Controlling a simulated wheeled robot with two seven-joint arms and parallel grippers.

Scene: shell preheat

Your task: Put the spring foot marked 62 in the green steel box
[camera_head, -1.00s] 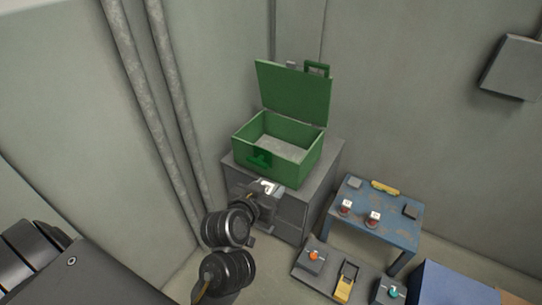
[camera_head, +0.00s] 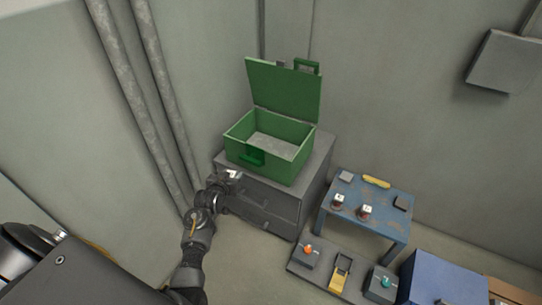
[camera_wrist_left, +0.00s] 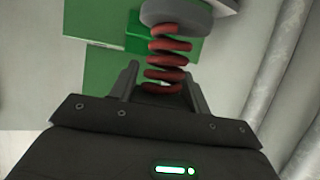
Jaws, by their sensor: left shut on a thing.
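The green steel box (camera_head: 268,150) stands with its lid raised on a grey cabinet in the head view; its inside looks empty. My left gripper (camera_head: 230,178) is beside the cabinet, in front of and left of the box, outside it. In the left wrist view my left gripper (camera_wrist_left: 161,85) is shut on a spring foot (camera_wrist_left: 168,45) with a red coil and a grey disc. Its marking cannot be read. Two more red and white spring feet stand on the blue table, one on the left (camera_head: 338,201) and one on the right (camera_head: 365,212). My right gripper is not in view.
The grey cabinet (camera_head: 262,201) has drawers and stands near the wall pipes (camera_head: 140,90). The worn blue table (camera_head: 384,200) right of it carries grey blocks and a yellow object (camera_head: 377,181). A low grey board with switches (camera_head: 312,262) and a blue box (camera_head: 440,280) lie in front.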

